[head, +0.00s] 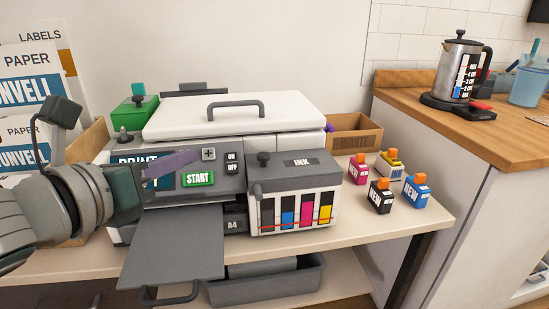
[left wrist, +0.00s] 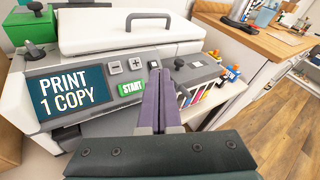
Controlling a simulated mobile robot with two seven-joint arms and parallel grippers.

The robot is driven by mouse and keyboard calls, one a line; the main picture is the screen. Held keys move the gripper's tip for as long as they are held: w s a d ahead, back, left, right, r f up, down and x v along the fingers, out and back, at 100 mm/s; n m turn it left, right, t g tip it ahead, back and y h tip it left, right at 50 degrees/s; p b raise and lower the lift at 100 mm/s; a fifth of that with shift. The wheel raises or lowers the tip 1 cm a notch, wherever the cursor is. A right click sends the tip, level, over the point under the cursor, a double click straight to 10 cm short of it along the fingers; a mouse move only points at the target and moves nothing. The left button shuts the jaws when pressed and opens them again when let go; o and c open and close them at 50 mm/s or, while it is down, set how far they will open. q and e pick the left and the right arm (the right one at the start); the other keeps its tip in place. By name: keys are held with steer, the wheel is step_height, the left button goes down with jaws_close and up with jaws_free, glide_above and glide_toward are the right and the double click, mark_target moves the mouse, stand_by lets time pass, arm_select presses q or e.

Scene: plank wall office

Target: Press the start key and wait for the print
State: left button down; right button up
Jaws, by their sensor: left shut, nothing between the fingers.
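The printer (head: 205,119) is white and grey and stands on the table. Its green START key (head: 198,179) is on the front panel, and it also shows in the left wrist view (left wrist: 131,88). The display (left wrist: 68,92) reads "PRINT 1 COPY"; my gripper partly covers it in the head view. My left gripper (head: 198,154) has its purple fingers shut and empty in front of the panel. In the left wrist view its fingertips (left wrist: 160,72) appear just right of the START key; contact is not visible. The grey output tray (head: 172,245) is bare. My right gripper is out of view.
The ink unit (head: 295,173) sits at the printer's right front. Several NEW cartridges (head: 380,196) stand right of it. A WASTE box (head: 355,135) is behind them. A grey bin (head: 265,291) is below.

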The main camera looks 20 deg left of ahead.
mark_target(198, 179)
arm_select(q)
steer(key=shift+w+a+f+b, duration=0.5)
steer(key=shift+w+f+b, duration=0.3)
steer(key=shift+f+b, duration=0.4)
steer(key=shift+w+a+f+b, duration=0.45)
steer(key=shift+w+f+b, duration=0.5)
steer(key=shift+b, duration=0.45)
steer(key=shift+w+a+f+b, duration=0.5)
steer(key=shift+w+f+b, duration=0.2)
steer(key=shift+f+b, duration=0.55)
steer(key=shift+r, duration=0.1)
steer(key=shift+w+a+f, duration=0.15)
steer(key=shift+w+f, duration=0.1)
steer(key=shift+f, duration=0.05)
